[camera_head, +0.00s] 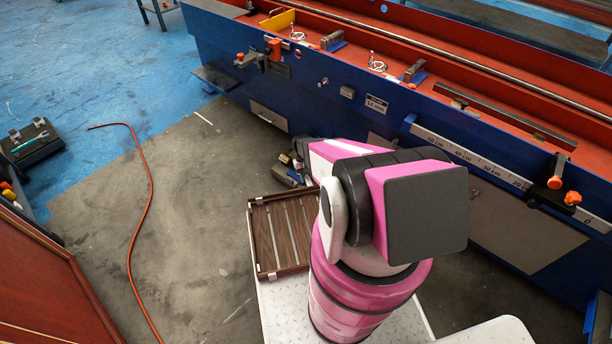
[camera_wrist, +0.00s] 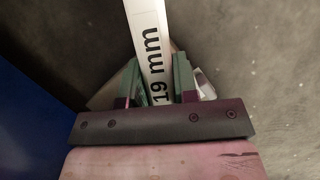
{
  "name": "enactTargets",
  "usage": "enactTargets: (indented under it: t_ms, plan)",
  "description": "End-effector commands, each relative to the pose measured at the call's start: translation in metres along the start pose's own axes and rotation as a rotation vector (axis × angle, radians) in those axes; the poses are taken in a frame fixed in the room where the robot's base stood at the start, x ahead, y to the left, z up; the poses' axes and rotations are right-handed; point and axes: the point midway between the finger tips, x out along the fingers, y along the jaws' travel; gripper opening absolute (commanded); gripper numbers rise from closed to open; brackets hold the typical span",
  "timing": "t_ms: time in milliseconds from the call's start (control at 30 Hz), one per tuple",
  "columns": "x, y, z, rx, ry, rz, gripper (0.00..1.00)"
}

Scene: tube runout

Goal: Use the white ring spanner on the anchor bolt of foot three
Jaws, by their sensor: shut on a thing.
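In the wrist view a white flat spanner (camera_wrist: 149,35) marked "19 mm" runs up between the green fingers of my gripper (camera_wrist: 156,82). The fingers are shut on its shank. Its far end leaves the picture at the top, so no ring shows. Grey floor lies behind it. In the head view my pink and white arm reaches down towards the lower side of the long blue machine (camera_head: 225,60), and the arm hides most of the area around its end. I cannot make out foot three or its anchor bolt in either view.
A dark slatted wooden tray (camera_head: 250,225) sits on a pale plate beside my arm. An orange cable (camera_head: 150,190) lies across the floor at left. A dark box with tools (camera_head: 35,142) and a red-brown cabinet (camera_head: 40,285) stand at far left.

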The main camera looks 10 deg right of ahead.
Motion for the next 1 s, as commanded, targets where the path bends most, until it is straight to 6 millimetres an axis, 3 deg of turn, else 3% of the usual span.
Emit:
enactTargets:
  t_ms: [600,1000]
  plan:
    - [0.039,0.000,-0.017,0.001,-0.001,0.000,0.00]
    - [0.038,0.000,-0.013,0.001,-0.005,0.001,0.00]
